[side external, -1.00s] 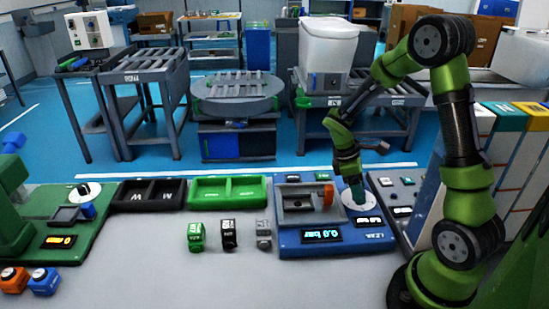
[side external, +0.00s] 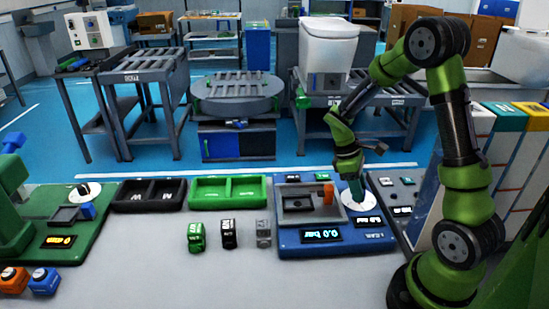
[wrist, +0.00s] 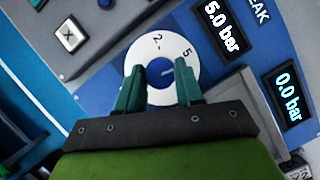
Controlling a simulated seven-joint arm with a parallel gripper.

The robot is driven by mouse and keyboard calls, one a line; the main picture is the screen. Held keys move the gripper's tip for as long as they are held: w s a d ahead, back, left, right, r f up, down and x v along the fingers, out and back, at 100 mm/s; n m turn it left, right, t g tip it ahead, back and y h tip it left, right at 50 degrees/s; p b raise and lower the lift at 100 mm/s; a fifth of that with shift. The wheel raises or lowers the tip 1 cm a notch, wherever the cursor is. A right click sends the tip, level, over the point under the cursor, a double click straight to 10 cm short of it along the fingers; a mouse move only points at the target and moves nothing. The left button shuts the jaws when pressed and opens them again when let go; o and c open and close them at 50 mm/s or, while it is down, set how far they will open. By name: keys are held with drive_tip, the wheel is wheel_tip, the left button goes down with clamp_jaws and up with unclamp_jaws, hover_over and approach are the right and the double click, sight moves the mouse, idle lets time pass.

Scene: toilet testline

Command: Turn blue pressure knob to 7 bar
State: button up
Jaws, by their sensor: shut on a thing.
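The blue pressure knob (wrist: 161,92) sits at the centre of a white dial (wrist: 192,62), which shows the numbers 2 and 5. My gripper's green fingers (wrist: 163,76) are on either side of the knob and shut on it in the wrist view. In the side view my gripper (side external: 356,188) reaches down onto the dial on the blue station (side external: 290,243), hiding the knob. In the wrist view the display beside the dial (wrist: 221,27) reads 5.0 bar. A second display (wrist: 288,94) reads 0.0 bar and also shows at the station's front (side external: 321,235).
An orange part (side external: 328,193) stands in a grey fixture on the station, left of my gripper. Green, black and grey blocks (side external: 229,233) lie on the table to the left. A grey panel with buttons (side external: 402,196) stands close on the right.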

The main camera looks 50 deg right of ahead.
drive_tip(key=m+y, duration=0.1)
drive_tip(key=m, duration=0.3)
drive_tip(key=shift+d+m+y, duration=0.15)
drive_tip(key=shift+m+y, duration=0.15)
drive_tip(key=shift+y, duration=0.1)
drive_tip(key=shift+d+m+y, duration=0.1)
drive_tip(key=shift+m+y, duration=0.8)
drive_tip(key=shift+m, duration=1.7)
drive_tip(key=o, duration=1)
drive_tip(key=v, duration=1.7)
drive_tip(key=shift+s+d, duration=0.1)
drive_tip(key=shift+s, duration=0.2)
